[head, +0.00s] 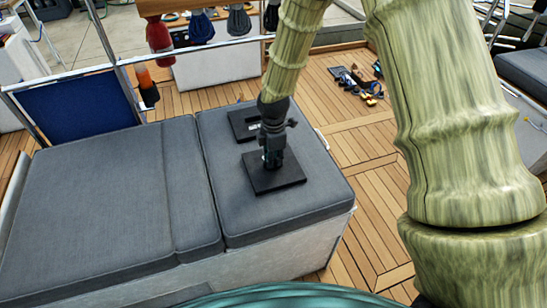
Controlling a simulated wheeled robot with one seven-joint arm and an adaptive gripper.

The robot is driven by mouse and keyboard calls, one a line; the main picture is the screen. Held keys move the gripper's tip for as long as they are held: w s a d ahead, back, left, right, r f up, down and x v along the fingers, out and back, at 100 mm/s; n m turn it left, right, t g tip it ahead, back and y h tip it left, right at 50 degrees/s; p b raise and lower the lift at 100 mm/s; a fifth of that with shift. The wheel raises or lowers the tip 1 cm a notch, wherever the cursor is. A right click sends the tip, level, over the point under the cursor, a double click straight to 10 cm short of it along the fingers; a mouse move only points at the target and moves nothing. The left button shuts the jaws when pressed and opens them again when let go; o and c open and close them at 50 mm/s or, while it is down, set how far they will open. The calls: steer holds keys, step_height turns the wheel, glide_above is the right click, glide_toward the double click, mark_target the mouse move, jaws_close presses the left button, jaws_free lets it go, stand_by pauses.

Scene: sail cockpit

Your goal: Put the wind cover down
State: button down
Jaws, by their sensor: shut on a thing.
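The wind cover appears to be the flat black square (288,179) at the front of the right grey cushion. My gripper (272,161) points straight down over its middle and is shut on it. The fingertips are dark and small, so the exact grip is hard to see. The cover is level and very close to the cushion. I cannot tell whether it touches the cushion.
A second black item (241,125) with a pale patch lies on the cushion (315,160) just behind. The left cushion (90,200) is clear. A metal rail stands at the back left. Small loose items (358,84) lie on the wooden deck (350,140).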

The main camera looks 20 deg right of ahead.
steer(key=c, duration=1.5)
jaws_free()
step_height(320, 180, up, 12)
steer(key=b, duration=0.1)
